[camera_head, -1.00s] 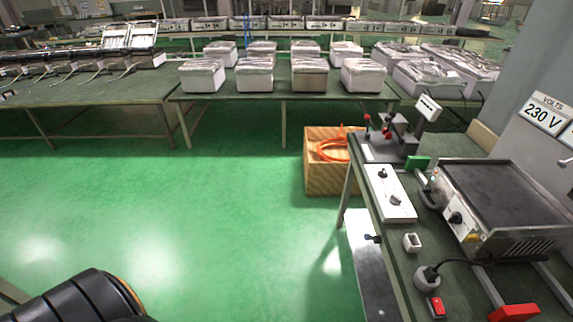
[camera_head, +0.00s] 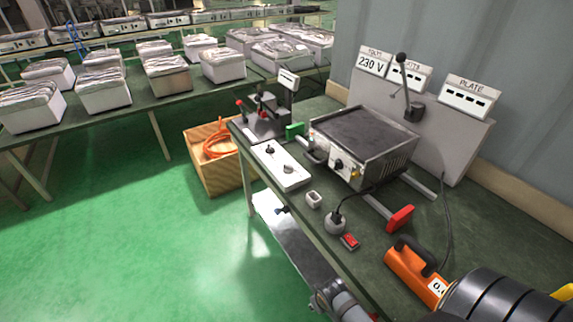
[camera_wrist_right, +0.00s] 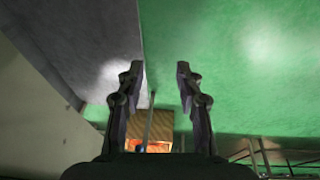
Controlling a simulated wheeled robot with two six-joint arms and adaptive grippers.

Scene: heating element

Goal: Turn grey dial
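A white control box (camera_head: 267,160) lies on the near left edge of the green workbench. A grey dial (camera_head: 289,168) sits on its top, and a black knob (camera_head: 269,149) sits farther back on it. A heating unit (camera_head: 365,148) with a dark flat top and a black front dial (camera_head: 338,165) stands to its right. My right gripper (camera_wrist_right: 153,72) is open and empty in the wrist view, with bare floor and a grey surface between and beyond its fingers. The grey dial is not visible there.
A white socket (camera_head: 335,224) with a plug, a red switch (camera_head: 349,241), a small white holder (camera_head: 313,200) and an orange-handled device (camera_head: 416,272) are on the bench. A wooden crate (camera_head: 210,174) stands on the floor behind. Open green floor lies left.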

